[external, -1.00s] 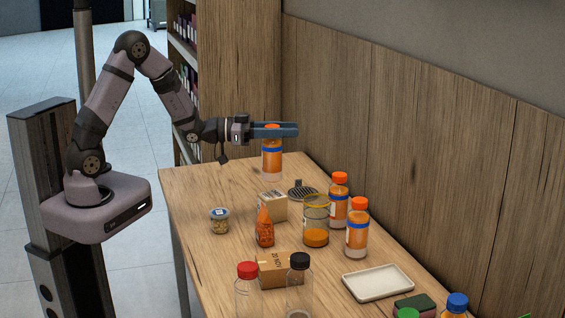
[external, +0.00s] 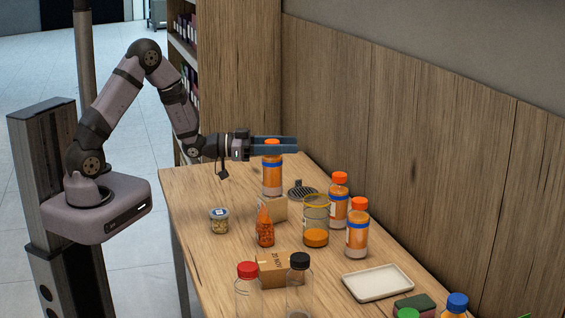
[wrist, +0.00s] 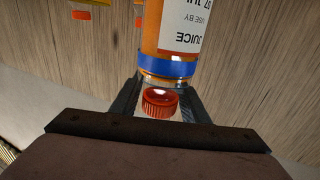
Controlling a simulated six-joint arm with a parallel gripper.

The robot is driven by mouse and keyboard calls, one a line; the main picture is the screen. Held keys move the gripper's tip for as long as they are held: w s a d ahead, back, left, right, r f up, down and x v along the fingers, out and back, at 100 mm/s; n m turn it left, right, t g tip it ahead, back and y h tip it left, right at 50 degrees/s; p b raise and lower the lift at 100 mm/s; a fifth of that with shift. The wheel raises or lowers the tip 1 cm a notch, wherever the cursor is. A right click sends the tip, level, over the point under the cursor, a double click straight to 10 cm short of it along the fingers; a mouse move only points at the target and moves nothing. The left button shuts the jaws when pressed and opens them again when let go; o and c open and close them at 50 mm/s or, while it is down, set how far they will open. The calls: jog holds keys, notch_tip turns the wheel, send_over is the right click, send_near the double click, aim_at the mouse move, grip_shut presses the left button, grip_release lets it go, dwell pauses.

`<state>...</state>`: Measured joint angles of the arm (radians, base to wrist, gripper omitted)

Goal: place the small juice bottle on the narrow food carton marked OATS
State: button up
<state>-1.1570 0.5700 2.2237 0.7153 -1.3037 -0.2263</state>
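My gripper (external: 275,147) is shut around the neck of a juice bottle (external: 272,178). The bottle has an orange cap, orange juice, a blue band and a white label, and it hangs upright. In the wrist view the bottle (wrist: 182,30) shows between the two fingers, with JUICE on its label. A small beige carton (external: 276,211) stands on the table directly below the bottle in the external view. The bottle's base overlaps the carton's top there, and I cannot tell whether they touch. No OATS lettering is readable.
Close by stand a clear cylinder with orange contents (external: 316,238), an orange squeeze bottle (external: 264,232), a dark round grate (external: 301,190) and a small jar (external: 219,221). Two more juice bottles (external: 338,205) stand right. A brown box (external: 280,270) and a white tray (external: 378,282) are nearer.

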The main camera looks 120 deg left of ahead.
aim_at(265, 159)
jog(key=shift+o, duration=0.3)
jog(key=shift+r, duration=0.15)
jog(key=b+v, duration=0.1)
jog(key=v, duration=1.1)
jog(key=shift+b, duration=0.4)
jog(key=w+n+g+p, duration=0.1)
jog(key=g, duration=0.1)
jog(key=w+f+n+g+p, duration=0.1)
jog(key=n+g+p, duration=0.1)
jog(key=w+d+n+g+p, duration=0.1)
jog(key=shift+w+f+g+h+p, duration=0.2)
jog(key=shift+f+g+h+p, duration=0.15)
jog(key=shift+g+h, duration=0.05)
jog(key=w+d+f+m+g+h+p, duration=0.1)
jog(key=d+f+m+g+h, duration=0.15)
jog(key=d, duration=0.65)
jog(key=w+d+f+m+g+h+p, duration=0.1)
jog(key=d+g+h+p, duration=0.15)
jog(key=d, duration=0.55)
jog(key=s+d+m+g+h, duration=0.1)
jog(key=s+d+m+g, duration=0.1)
jog(key=d, duration=0.7)
jog(key=s+d+m+g+h, duration=0.1)
jog(key=s+d+m+g, duration=0.2)
jog(key=s+d, duration=0.3)
jog(key=d+m, duration=0.1)
jog(key=d, duration=0.2)
jog(key=shift+r+p, duration=0.25)
jog(key=shift+p, duration=0.1)
